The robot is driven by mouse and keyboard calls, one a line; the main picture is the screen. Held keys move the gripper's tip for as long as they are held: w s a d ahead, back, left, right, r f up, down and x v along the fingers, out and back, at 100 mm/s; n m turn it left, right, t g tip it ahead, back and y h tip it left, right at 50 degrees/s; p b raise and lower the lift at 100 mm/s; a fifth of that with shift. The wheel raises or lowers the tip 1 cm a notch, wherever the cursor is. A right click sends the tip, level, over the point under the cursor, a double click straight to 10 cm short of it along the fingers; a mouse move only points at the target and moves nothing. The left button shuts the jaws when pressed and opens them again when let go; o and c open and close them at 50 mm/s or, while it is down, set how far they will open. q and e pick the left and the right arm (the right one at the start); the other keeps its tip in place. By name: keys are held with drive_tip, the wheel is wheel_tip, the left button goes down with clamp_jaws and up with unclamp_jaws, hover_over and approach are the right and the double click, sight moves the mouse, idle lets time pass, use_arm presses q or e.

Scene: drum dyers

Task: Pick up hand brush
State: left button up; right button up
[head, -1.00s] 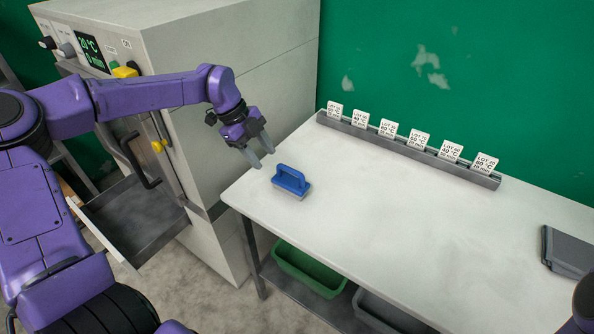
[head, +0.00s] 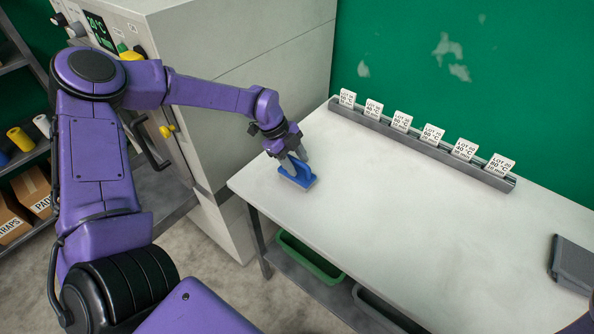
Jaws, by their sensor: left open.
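The blue hand brush (head: 300,178) lies on the white table (head: 400,220) near its left end, with its handle upward. My left gripper (head: 295,166) is open and down at the brush, its fingers around or beside the handle. I cannot tell whether the fingers touch it. The gripper hides part of the handle. My right gripper is not in view.
A grey rack (head: 420,147) with several lot cards runs along the table's back edge. A dark grey folded item (head: 572,263) lies at the right. A large grey machine (head: 240,70) stands left of the table. A green bin (head: 310,258) is under it.

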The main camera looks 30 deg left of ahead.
use_arm(q)
clamp_jaws()
